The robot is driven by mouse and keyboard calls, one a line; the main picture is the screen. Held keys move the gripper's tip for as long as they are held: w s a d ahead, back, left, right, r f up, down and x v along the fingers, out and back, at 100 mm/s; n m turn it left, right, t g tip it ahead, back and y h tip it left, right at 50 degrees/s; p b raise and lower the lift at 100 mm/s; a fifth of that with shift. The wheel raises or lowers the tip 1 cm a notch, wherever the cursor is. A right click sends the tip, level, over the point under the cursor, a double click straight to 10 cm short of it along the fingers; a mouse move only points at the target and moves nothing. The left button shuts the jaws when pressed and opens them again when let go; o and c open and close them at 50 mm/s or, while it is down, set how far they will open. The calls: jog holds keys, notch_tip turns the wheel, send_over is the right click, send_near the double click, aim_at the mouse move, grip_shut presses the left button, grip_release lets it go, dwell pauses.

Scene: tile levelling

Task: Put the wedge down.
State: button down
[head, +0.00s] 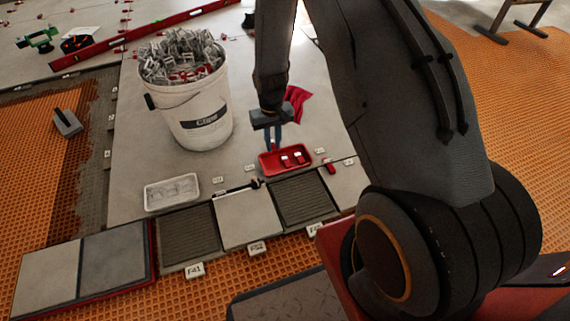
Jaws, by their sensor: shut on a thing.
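My gripper (273,140) points down just over the back left part of a small red tray (264,166). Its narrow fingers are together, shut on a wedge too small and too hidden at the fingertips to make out. Red wedges (293,159) with pale marks lie in the tray's middle and right. Another small red piece (329,168) lies on the tiles just right of the tray. I cannot tell whether the held wedge touches the tray floor.
A white bucket (200,115) full of clips stands left of my gripper. A red cloth (297,103) lies behind it. A white tray (172,193) sits at front left. Small white clips dot the tile joints beside bare grey mortar beds (187,235).

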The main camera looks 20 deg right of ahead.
aim_at(274, 169)
jog(key=shift+w+f, duration=0.25)
jog(key=shift+f, duration=0.4)
jog(key=shift+w+f, duration=0.25)
jog(key=shift+f, duration=0.35)
notch_tip(274, 169, down, 10)
jog(key=b, duration=0.5)
jog(key=shift+f, duration=0.1)
jog(key=c, duration=1.7)
grip_release()
jog(key=shift+o, duration=0.2)
